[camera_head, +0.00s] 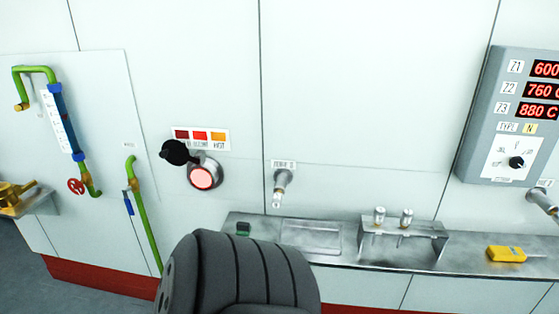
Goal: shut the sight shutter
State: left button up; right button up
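The sight port (202,177) is a round metal tube on the white wall, left of the middle, with a glowing pink-red glass. The sight shutter (174,152) is a black disc at the port's upper left. It is swung aside, and the glass shows almost entirely uncovered. A label plate (201,138) with dark red, red and orange patches is above the port.
A metal shelf (345,257) runs along the wall at right, with a small rack (410,229) and a yellow handheld device (506,254). A pipe stub (282,180) is right of the port. Green pipes (142,215) and a red valve wheel (76,186) are at left.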

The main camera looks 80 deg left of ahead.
aim_at(176, 153)
jog(key=u, duration=2.5)
